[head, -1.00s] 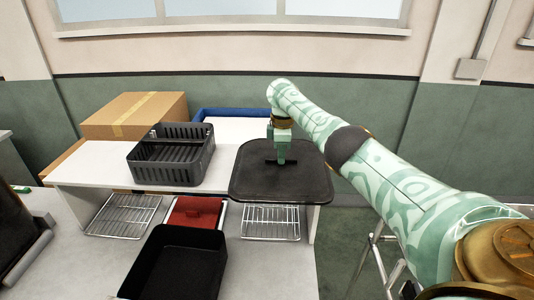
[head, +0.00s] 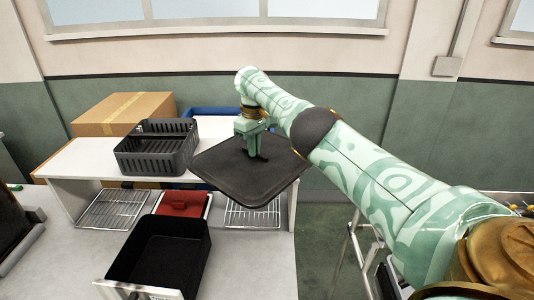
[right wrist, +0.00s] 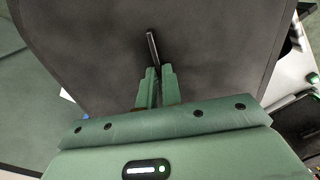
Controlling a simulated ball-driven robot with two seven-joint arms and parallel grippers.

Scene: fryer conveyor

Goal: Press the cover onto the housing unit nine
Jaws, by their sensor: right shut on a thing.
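The cover is a dark, flat, rounded-square lid (head: 225,165) with an upright handle, held above the right end of the white shelf. My right gripper (head: 256,150) is shut on its handle. In the right wrist view, the fingers (right wrist: 156,85) close on the thin black handle (right wrist: 152,48), and the lid's dark face (right wrist: 90,45) fills much of the picture. An open black rectangular tub (head: 162,250), possibly the housing, stands on the lower counter; no unit number is readable. My left gripper is not in view.
A black slotted basket (head: 155,150) stands on the white shelf (head: 85,160), left of the lid. A cardboard box (head: 125,112) stands behind. The counter (head: 250,265) right of the tub is clear.

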